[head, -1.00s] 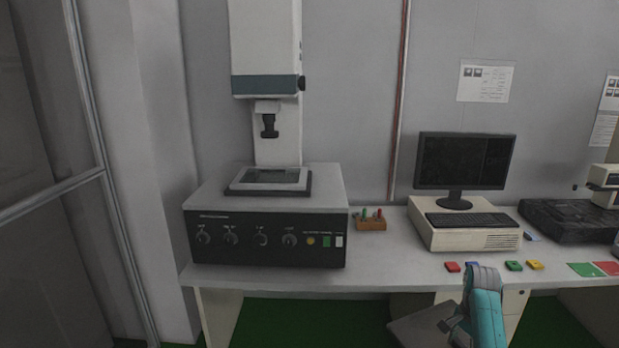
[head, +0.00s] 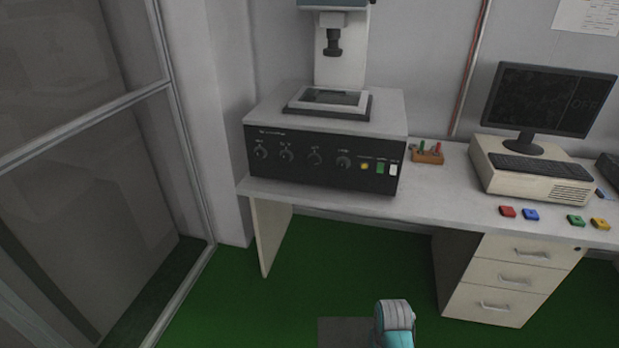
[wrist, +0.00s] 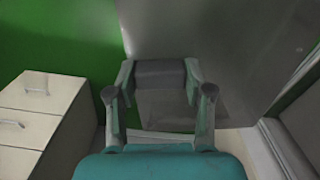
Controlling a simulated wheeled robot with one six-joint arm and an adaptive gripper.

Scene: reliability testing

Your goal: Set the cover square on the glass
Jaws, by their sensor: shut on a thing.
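The glass (head: 328,97) is a pane in a pale frame on a dark base, on top of the black-fronted instrument at the upper middle of the head view. Nothing lies over it. My gripper (wrist: 160,78) is shut on a dark grey block between its fingers in the wrist view. A flat grey plate, which I take to be the cover (head: 344,333), shows beside my arm at the bottom of the head view. A broad grey surface behind the fingers in the wrist view seems to be the same plate. My fingertips are hidden in the head view.
The instrument (head: 325,157) stands on the left end of a long table (head: 430,190), with its column above the glass. A pen holder (head: 428,154), computer (head: 530,165) and coloured blocks (head: 530,214) lie right. Drawers (head: 505,280) stand below. A framed glass partition (head: 182,120) is left. Green floor is open.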

